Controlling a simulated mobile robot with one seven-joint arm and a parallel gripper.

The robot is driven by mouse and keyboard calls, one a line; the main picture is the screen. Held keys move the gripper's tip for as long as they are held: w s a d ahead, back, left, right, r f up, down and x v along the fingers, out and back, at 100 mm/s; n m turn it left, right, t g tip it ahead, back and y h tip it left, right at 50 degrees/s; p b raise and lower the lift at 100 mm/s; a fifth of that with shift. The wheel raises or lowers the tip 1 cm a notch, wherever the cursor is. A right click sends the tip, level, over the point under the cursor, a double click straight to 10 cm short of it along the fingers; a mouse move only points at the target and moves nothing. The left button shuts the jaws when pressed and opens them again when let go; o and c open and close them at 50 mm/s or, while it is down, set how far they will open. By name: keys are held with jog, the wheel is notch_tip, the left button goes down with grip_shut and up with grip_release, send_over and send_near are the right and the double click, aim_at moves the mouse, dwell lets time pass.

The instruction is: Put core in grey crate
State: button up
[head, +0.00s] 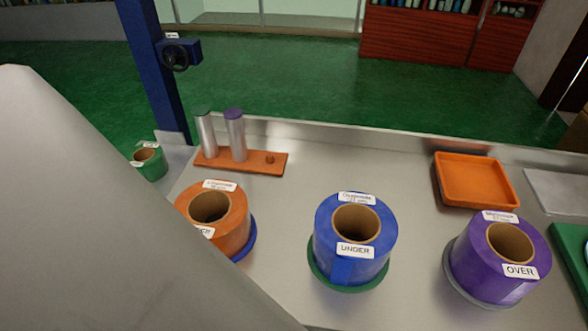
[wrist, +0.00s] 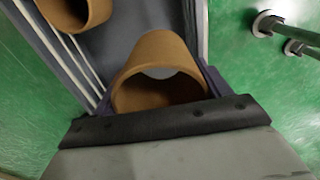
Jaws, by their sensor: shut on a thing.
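In the wrist view, my gripper (wrist: 155,88) is shut on a brown cardboard core (wrist: 158,62), a hollow tube with its open end facing the camera. A dark grey surface with pale slatted edges, which looks like the grey crate (wrist: 118,38), shows behind the held core. A second brown core (wrist: 78,10) appears at the upper left, over or in that crate. I cannot tell how high the held core is above the crate floor. The head view does not show my gripper or the crate; my arm covers its left side.
On the steel table in the head view stand an orange roll (head: 236,230), a blue roll (head: 352,262) and a purple roll (head: 480,270). An orange tray (head: 480,205) and an orange peg board (head: 268,168) lie behind them. Green floor surrounds the crate.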

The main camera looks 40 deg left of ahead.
jog(key=f, duration=0.4)
jog(key=f+b, duration=0.1)
jog(key=f, duration=0.3)
jog(key=f+b, duration=0.1)
jog(key=f, duration=0.3)
jog(key=shift+w+a, duration=0.25)
jog(key=shift+w, duration=0.1)
jog(key=shift+f, duration=0.1)
jog(key=o, duration=0.7)
jog(key=shift+o, duration=0.2)
notch_tip(320, 180, up, 12)
jog(key=p, duration=0.1)
jog(key=shift+r, duration=0.2)
